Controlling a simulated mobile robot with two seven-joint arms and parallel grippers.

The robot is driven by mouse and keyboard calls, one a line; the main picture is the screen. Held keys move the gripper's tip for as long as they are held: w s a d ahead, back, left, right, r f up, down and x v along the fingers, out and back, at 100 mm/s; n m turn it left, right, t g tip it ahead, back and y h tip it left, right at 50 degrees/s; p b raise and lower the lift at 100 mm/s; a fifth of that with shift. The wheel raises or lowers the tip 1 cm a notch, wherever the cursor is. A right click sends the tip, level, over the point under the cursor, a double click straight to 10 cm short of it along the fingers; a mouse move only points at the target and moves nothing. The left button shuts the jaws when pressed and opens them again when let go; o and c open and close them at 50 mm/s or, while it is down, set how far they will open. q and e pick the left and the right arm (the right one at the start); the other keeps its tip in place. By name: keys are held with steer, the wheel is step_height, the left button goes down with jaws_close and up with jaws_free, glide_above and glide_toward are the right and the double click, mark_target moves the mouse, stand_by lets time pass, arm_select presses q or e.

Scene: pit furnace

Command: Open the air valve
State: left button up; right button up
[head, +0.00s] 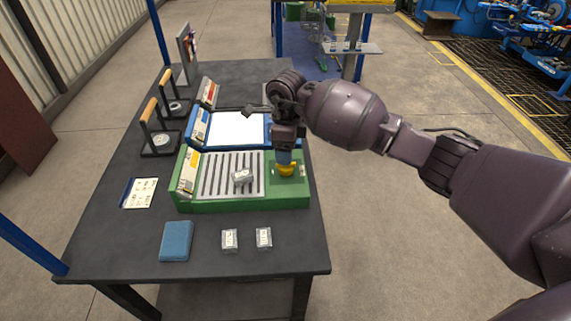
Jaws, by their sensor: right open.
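A yellow knob-like part (287,169), which looks like the air valve, sits on the right end of a green slotted unit (240,204) on the dark table. My right gripper (284,158) points down right over the yellow part. Its fingertips are small and partly hidden, so I cannot tell whether they touch it. The jaws are open. A small blue piece shows between the gripper body and the yellow part. My left gripper is not in view.
A blue-framed unit with a white panel (236,128) stands behind. A blue pad (176,241) and two small labelled boxes (230,240) (264,238) lie in front. Wooden-handled holders (160,139) stand at the left. Floor right of the table is clear.

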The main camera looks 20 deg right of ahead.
step_height(320, 180, down, 5)
steer(key=shift+r+b, duration=0.2)
steer(key=shift+b, duration=0.15)
steer(key=shift+f, duration=0.75)
steer(key=shift+c, duration=0.5)
